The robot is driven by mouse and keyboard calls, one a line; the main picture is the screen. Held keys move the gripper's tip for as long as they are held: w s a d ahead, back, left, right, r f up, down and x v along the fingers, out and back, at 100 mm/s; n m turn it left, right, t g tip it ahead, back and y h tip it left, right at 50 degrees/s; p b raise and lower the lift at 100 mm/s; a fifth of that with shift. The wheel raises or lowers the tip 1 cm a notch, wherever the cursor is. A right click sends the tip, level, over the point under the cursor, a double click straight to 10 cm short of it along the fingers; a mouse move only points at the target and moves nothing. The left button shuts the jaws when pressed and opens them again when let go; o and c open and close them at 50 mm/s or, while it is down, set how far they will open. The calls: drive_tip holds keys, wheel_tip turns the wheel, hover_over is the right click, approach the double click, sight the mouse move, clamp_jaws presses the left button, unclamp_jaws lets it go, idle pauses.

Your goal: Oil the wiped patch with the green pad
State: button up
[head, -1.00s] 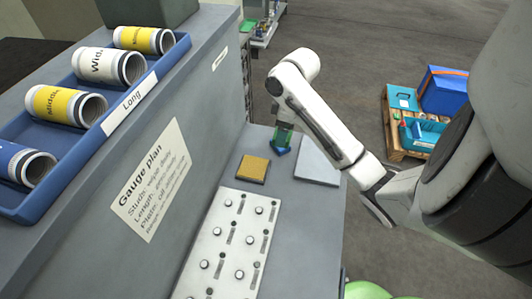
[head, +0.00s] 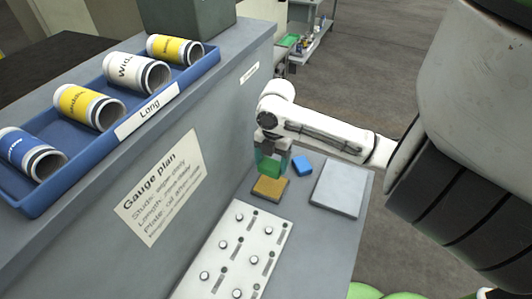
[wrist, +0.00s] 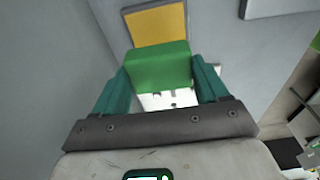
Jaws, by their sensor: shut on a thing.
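My gripper (head: 271,162) has teal fingers shut on the green pad (head: 270,166), held above the bench. In the wrist view, the green pad (wrist: 160,68) sits between the fingers (wrist: 160,85). A yellow square pad (head: 269,189) with a dark edge lies on the bench just below the green pad; a gap between them cannot be judged. It also shows in the wrist view (wrist: 157,24). A blue pad (head: 303,165) lies to the right of the gripper. A pale grey plate (head: 341,190) lies farther right. I cannot make out a wiped patch.
A white plate with several studs and slots (head: 237,248) lies nearer on the bench. On the raised ledge at left, a blue tray (head: 150,118) marked "Long" holds several labelled cylinders. A "Gauge plan" sign (head: 160,188) is on the ledge's face.

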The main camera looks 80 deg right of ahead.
drive_tip(key=shift+f+b, duration=0.3)
drive_tip(key=shift+f, duration=0.6)
drive_tip(key=b, duration=0.3)
hover_over(270, 185)
drive_tip(key=shift+s+d+f, duration=0.1)
drive_tip(key=shift+d+f, duration=0.05)
drive_tip(key=shift+f, duration=0.9)
drive_tip(key=shift+d+f, duration=0.1)
drive_tip(key=shift+f, duration=0.95)
drive_tip(key=shift+f+b, duration=0.5)
drive_tip(key=shift+f, duration=0.1)
drive_tip(key=shift+r+p, duration=2.3)
drive_tip(key=shift+r, duration=1.25)
